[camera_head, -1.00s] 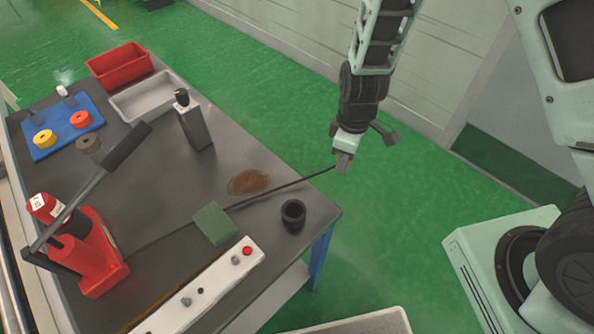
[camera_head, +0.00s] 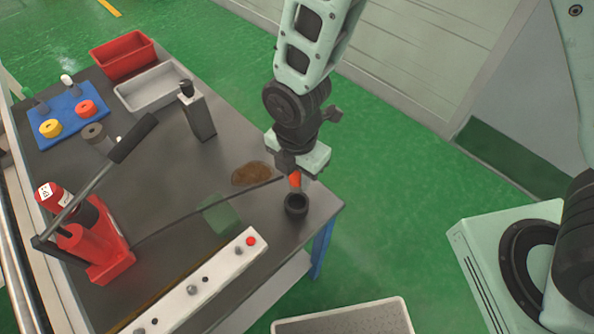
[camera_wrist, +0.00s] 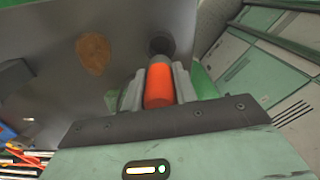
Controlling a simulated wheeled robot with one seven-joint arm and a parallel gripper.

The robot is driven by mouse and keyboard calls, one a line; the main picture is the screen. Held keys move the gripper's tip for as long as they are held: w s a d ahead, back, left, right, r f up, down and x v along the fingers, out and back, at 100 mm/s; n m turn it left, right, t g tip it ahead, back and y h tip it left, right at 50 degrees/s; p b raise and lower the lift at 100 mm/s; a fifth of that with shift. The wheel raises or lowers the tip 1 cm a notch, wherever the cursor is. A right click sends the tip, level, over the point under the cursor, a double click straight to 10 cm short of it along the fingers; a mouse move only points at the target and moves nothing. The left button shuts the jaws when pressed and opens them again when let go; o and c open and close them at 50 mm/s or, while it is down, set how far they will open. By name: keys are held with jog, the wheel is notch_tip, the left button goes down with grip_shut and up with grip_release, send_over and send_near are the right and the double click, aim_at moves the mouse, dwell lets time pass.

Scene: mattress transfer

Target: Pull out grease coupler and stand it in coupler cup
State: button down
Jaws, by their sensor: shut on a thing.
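The orange grease coupler (camera_head: 295,181) is gripped by my gripper (camera_wrist: 158,84) and points down, roughly upright, over the black coupler cup (camera_head: 297,206) near the table's right corner. In the wrist view the coupler (camera_wrist: 158,87) sits between the two grey fingers, with the dark cup (camera_wrist: 162,46) just beyond its end. Whether the coupler's lower end is inside the cup or just above it, I cannot tell. A thin dark hose (camera_head: 190,214) runs across the table from the red grease pump (camera_head: 97,240) toward the coupler.
A green patch (camera_head: 219,213) lies under the hose. A brown stain (camera_head: 251,174) and a white button panel (camera_head: 205,278) flank it. A grey upright box (camera_head: 200,116), grey tray (camera_head: 153,88), red bin (camera_head: 122,55) and blue mat (camera_head: 68,115) stand farther back. Green floor lies right.

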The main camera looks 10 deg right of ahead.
jog(key=shift+f+b, duration=2.15)
jog(key=shift+f, duration=0.75)
jog(key=shift+f+b, duration=0.9)
jog(key=shift+f, duration=0.65)
jog(key=c, duration=1)
grip_release()
jog(key=shift+r, duration=0.1)
notch_tip(320, 180, up, 17)
jog(key=shift+r, duration=0.2)
jog(key=s+d+r+m, duration=0.1)
jog(key=s+d+m, duration=0.1)
jog(key=m, duration=0.4)
jog(key=s+d+r+m, duration=0.1)
jog(key=s+d+m, duration=0.2)
jog(key=s+m, duration=0.2)
jog(key=s+d+r+m, duration=0.2)
jog(key=s+d+m, duration=0.1)
jog(key=m, duration=0.5)
jog(key=shift+s+d+y, duration=0.1)
jog(key=shift+s+y, duration=0.2)
jog(key=shift+s, duration=0.4)
